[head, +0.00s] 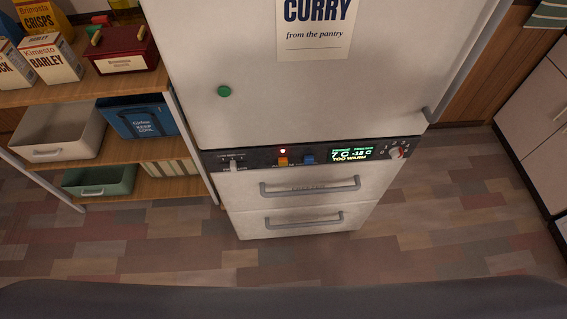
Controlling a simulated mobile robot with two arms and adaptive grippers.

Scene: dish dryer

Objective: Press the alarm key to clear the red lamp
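A white fridge-freezer (400,75) stands ahead of me with a dark control strip (259,158) across its middle. A small red lamp (283,151) is lit on the strip. Just below it is an orange key (283,161), with lettering under it too small to read fully. A blue key (308,159) sits to its right. The green display (352,155) shows 7 C, -18 C and "TOO WARM". A dial (396,152) is at the strip's right end and a switch (233,162) at its left. Neither gripper is in view.
Two drawers with grey handles (310,187) are below the strip. A shelf (75,95) with boxes, a white bin (58,131) and a green bin (98,181) stands at left. Cabinets (535,110) are at right. The floor (440,225) in front is clear.

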